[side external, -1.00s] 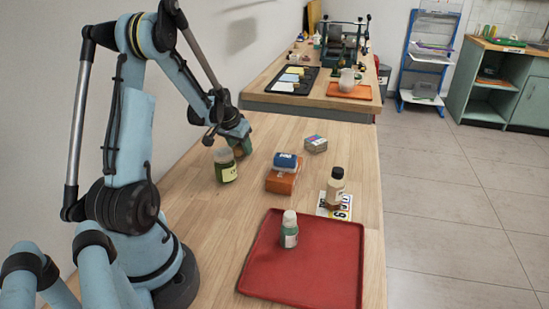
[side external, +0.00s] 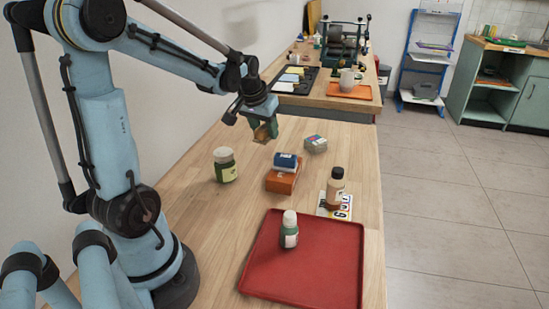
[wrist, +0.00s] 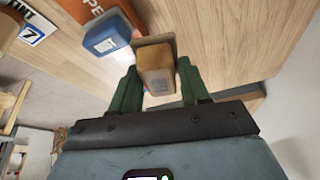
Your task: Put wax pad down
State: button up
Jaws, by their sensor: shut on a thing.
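The wax pad, a tan-brown block (side external: 264,134), is held in my gripper (side external: 263,128) above the wooden table, left of the blue block. In the wrist view the wax pad (wrist: 157,70) sits between the two green fingers of my gripper (wrist: 157,85), which are shut on it. The table lies beyond it in that view. The side view shows the wax pad small and partly covered by the fingers.
A green jar (side external: 225,166) stands nearest on the left. A brown bottle (side external: 335,188) stands on a printed card. A red tray (side external: 300,265) holds a small bottle (side external: 289,231).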

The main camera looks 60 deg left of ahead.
jog(key=s+d+f+m+g+h, duration=0.2)
jog(key=s+d+m+h, duration=0.1)
jog(key=s+d+m, duration=0.75)
jog(key=s+d+f+m+g+h, duration=0.15)
jog(key=s+d+m+h, duration=0.25)
jog(key=s+d+m, duration=0.65)
jog(key=shift+a+f+m, duration=0.4)
jog(key=shift+f+m, duration=0.15)
jog(key=shift+f, duration=0.6)
jog(key=shift+a+f+m, duration=0.4)
jog(key=shift+f+m, duration=0.1)
jog(key=shift+f, duration=0.7)
jog(key=shift+a+f+m, duration=0.4)
jog(key=shift+f+m, duration=0.15)
jog(key=shift+f, duration=0.6)
jog(key=o, duration=1.1)
jog(key=shift+o, duration=0.2)
jog(key=shift+r, duration=0.15)
